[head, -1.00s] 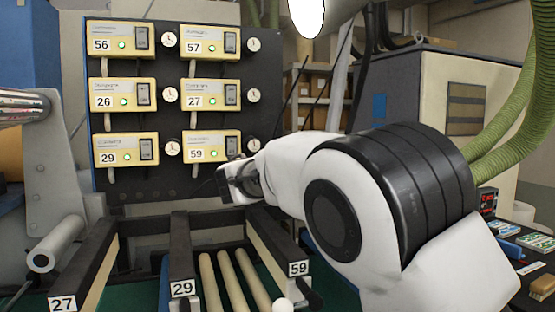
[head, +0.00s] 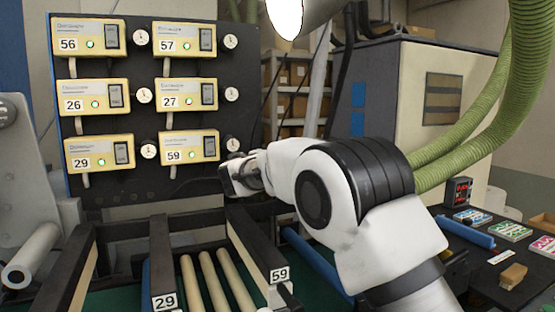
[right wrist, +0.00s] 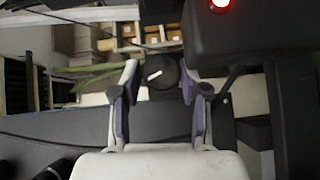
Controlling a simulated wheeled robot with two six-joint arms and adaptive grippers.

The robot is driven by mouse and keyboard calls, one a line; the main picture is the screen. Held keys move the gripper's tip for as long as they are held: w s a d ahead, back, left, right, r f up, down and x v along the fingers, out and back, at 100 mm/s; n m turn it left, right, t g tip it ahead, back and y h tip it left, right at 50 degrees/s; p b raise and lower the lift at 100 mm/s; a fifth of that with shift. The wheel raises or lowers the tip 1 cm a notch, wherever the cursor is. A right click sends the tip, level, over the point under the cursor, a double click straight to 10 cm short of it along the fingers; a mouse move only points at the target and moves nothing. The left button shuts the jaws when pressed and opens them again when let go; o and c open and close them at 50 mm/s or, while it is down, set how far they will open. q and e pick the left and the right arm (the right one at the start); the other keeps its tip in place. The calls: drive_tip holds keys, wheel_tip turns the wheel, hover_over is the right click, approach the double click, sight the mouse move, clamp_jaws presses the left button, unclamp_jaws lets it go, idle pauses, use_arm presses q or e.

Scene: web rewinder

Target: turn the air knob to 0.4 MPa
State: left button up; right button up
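My right gripper (right wrist: 160,75) is open in the right wrist view. A round black knob (right wrist: 161,73) with a white pointer mark shows between its fingertips; the mark is slightly tilted from level. I cannot tell whether the fingers touch it. In the head view my right gripper (head: 228,180) is at the lower right of the dark panel (head: 120,190), just below the yellow unit labelled 59 (head: 180,148) and its small white gauge (head: 232,144). The knob is not distinguishable there. The gauge reading is too small to tell. My left gripper is not in view.
Several yellow units with switches and gauges fill the panel. Green hoses (head: 465,135) hang at right. A dark box with a red light (right wrist: 250,35) is close to the gripper.

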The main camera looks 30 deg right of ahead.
drive_tip(key=c, duration=0.4)
drive_tip(key=shift+r, duration=0.1)
drive_tip(key=shift+r, duration=0.15)
